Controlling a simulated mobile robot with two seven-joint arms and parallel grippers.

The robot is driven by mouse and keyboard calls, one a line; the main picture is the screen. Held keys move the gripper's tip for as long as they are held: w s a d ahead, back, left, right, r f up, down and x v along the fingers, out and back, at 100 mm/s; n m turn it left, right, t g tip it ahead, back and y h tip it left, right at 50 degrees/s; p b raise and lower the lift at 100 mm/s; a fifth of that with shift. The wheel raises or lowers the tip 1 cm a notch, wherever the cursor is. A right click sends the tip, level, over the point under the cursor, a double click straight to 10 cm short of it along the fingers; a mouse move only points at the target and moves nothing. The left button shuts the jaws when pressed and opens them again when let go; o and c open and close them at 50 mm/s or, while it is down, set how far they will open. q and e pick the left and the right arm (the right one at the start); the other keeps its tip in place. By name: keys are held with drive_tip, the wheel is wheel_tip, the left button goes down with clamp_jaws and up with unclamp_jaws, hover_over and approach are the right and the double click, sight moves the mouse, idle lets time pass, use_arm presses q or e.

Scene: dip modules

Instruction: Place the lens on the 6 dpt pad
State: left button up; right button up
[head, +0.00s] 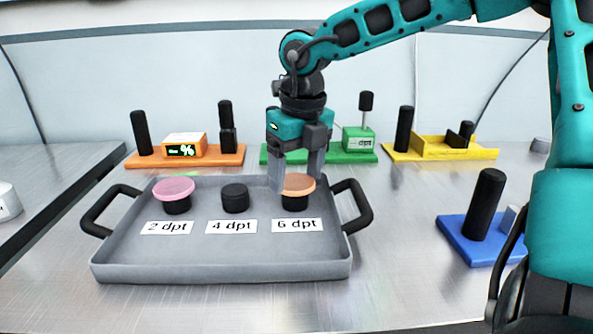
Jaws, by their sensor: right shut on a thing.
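A grey tray (220,270) with two black handles holds three black pads with labels. A pink lens (173,187) lies on the 2 dpt pad (176,206). The 4 dpt pad (235,199) in the middle is bare. An orange lens (299,184) is at the top of the 6 dpt pad (295,203); whether it rests fully on the pad I cannot tell. My right gripper (296,180) points down over the 6 dpt pad and is shut on the orange lens, its fingers partly covering it. My left gripper is not in view.
Behind the tray stand an orange module (222,157) with a display, a green module (352,157) with a display and a yellow module (440,154). A blue module (461,243) is at the right, near my arm. The table in front of the tray is clear.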

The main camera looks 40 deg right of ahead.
sight(301, 185)
drive_tip(key=shift+f, duration=0.1)
drive_tip(key=shift+f+b, duration=0.15)
drive_tip(key=shift+b, duration=0.15)
drive_tip(key=o, duration=1)
drive_tip(key=shift+r+p, duration=0.45)
drive_tip(key=shift+r, duration=0.25)
drive_tip(key=r, duration=0.3)
drive_tip(key=s+r+p, duration=0.1)
drive_tip(key=r, duration=0.3)
drive_tip(key=r+p, duration=0.1)
drive_tip(key=r, duration=0.3)
drive_tip(key=shift+s, duration=0.25)
